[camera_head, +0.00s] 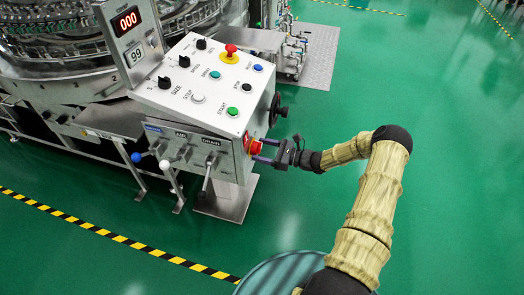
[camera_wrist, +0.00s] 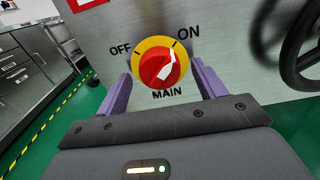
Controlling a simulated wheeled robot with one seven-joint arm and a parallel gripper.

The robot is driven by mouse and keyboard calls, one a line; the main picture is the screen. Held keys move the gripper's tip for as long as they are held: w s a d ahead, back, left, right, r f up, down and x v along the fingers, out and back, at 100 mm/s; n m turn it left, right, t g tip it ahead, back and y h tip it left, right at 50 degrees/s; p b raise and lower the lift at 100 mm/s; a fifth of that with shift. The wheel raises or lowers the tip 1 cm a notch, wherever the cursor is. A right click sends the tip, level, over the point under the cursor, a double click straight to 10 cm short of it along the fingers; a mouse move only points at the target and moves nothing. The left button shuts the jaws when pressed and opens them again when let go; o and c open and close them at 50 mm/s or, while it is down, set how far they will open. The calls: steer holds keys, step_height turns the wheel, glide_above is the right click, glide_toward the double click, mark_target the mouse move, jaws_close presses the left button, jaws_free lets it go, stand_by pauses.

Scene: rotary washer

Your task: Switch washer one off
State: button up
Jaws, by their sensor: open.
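The red main rotary knob (camera_wrist: 157,72) sits on a yellow ring on the side face of the washer's control box. The labels OFF, ON and MAIN surround it. The knob's white mark is on its right side and points up toward ON. In the head view the knob (camera_head: 253,147) is at the right side of the control box (camera_head: 215,100). My gripper (camera_wrist: 160,68) is open, with one purple finger on each side of the knob. I cannot tell whether the fingers touch it. In the head view my gripper (camera_head: 267,150) reaches the knob from the right.
A black handwheel (camera_wrist: 302,45) is close to the right of the knob. The top panel has a red emergency button (camera_head: 231,50) and several buttons and dials. Levers (camera_head: 208,170) stick out of the front. Open green floor (camera_head: 440,100) lies to the right.

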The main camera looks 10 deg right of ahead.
steer(key=shift+w+a, duration=0.1)
steer(key=shift+a, duration=0.1)
steer(key=c, duration=1)
steer(key=shift+o, duration=0.2)
